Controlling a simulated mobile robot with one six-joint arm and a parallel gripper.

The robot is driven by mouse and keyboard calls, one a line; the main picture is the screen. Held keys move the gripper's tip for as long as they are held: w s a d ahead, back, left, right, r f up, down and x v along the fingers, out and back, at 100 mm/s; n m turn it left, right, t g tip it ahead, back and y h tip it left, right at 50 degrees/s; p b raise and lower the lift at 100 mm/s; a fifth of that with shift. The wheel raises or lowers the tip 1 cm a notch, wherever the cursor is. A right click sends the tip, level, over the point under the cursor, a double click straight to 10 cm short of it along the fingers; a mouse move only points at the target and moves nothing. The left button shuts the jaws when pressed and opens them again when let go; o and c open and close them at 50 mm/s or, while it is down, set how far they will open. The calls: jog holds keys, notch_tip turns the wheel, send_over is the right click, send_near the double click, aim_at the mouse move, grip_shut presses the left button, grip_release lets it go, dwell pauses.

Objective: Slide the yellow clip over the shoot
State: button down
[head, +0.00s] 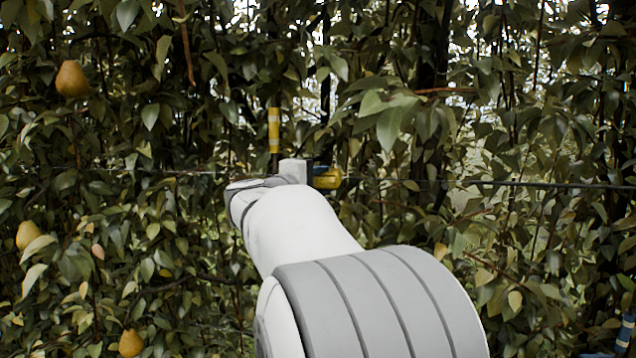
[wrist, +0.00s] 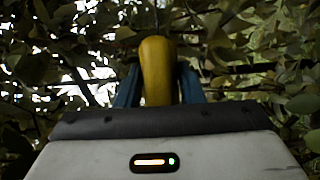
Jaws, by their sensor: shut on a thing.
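My gripper (wrist: 158,82) is shut on the yellow clip (wrist: 157,62), which stands up between the two blue fingers in the wrist view. In the head view the yellow clip (head: 327,179) shows just right of my wrist, at the height of a wire. My arm hides most of the gripper there. An upright brown stem with yellow bands (head: 274,130) stands just left of and above my wrist; I cannot tell for certain whether it is the shoot. In the wrist view a thin dark line shows above the clip, and I cannot tell whether they touch.
Dense pear foliage fills the head view. A horizontal wire (head: 540,185) crosses it. Pears hang at the left: one high (head: 72,79), one midway (head: 29,235) and one low (head: 131,343). A blue-and-white object (head: 625,333) shows at the lower right edge. Leaves surround the gripper.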

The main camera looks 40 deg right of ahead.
jog(key=w+a+b, duration=0.1)
jog(key=w+a, duration=0.4)
jog(key=w, duration=0.1)
jog(key=shift+b, duration=0.3)
jog(key=c, duration=1.4)
grip_release()
jog(key=shift+o, duration=0.6)
jog(key=shift+w+a, duration=0.1)
jog(key=shift+a, duration=0.05)
jog(key=b+v, duration=0.1)
jog(key=v, duration=0.6)
jog(key=shift+a+b, duration=0.35)
jog(key=shift+b, duration=0.05)
